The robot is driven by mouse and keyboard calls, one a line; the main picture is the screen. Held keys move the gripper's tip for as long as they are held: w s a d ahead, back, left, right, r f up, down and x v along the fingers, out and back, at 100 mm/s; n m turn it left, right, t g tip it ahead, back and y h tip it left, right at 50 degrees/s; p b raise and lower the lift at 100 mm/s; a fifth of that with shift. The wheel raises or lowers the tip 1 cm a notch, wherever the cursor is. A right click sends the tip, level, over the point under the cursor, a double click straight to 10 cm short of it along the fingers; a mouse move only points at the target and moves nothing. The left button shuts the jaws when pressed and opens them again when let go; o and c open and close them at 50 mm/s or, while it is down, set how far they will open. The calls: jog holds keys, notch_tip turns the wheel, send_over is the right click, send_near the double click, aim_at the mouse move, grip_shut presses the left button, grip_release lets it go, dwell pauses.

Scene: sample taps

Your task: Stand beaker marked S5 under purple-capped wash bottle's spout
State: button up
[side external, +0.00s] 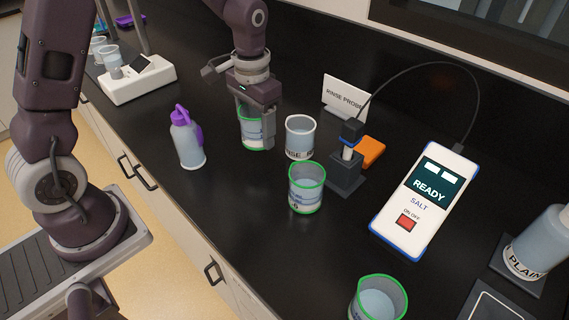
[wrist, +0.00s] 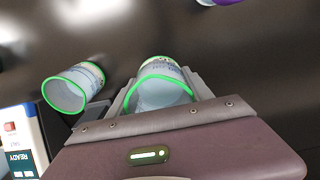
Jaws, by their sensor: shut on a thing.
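My gripper (side external: 256,125) is shut on a green-rimmed beaker (side external: 247,133) with pale liquid; its marking is too small to read. The held beaker also shows between the fingers in the wrist view (wrist: 158,93). I cannot tell whether its base touches the bench. The purple-capped wash bottle (side external: 187,144) stands upright on the bench, left of my gripper and apart from the held beaker. Its blurred edge shows at the top of the wrist view (wrist: 222,2). Another green-rimmed beaker (side external: 306,190), its mark seeming to end in 6, stands to the right and nearer the camera.
A clear rinse beaker (side external: 300,140) stands close right of my gripper. Beyond are a probe stand (side external: 346,170), a RINSE PROBE sign (side external: 345,97), an orange block (side external: 373,152) and a salt meter (side external: 424,203) reading READY. A third green-rimmed beaker (side external: 378,303) is at the bottom. Bench between bottle and gripper is clear.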

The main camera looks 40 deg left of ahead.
aim_at(259, 161)
notch_tip(259, 161, down, 6)
jog(key=shift+r, duration=0.1)
jog(key=o, duration=1.5)
jog(key=shift+f, duration=0.2)
